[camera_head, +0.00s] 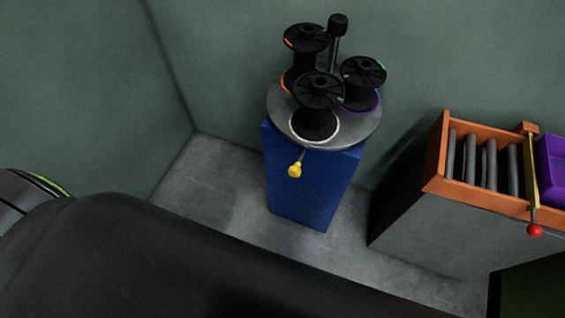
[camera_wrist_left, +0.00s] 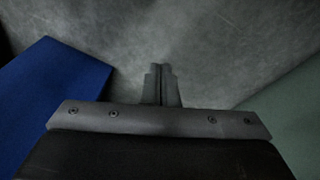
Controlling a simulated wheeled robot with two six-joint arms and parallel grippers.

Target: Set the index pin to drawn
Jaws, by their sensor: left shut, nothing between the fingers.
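The index pin (camera_head: 295,169) has a yellow knob on a thin stem and sticks out from the front of the blue pedestal (camera_head: 310,190), just under the round grey turntable (camera_head: 352,137). I cannot tell how far it is pulled out. My left gripper (camera_wrist_left: 161,72) shows only in the left wrist view, shut and empty over bare floor. The blue pedestal (camera_wrist_left: 50,100) is at the left of that view, apart from the fingers; the pin is not in that view. My right gripper is in neither view.
Several black spools (camera_head: 318,92) and a dark post (camera_head: 336,38) stand on the turntable. At right, a grey cabinet (camera_head: 425,220) carries an orange rack (camera_head: 433,165) with dark rods, a red-knobbed lever (camera_head: 535,230) and a purple bin (camera_head: 552,165). Walls close off the back and left.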

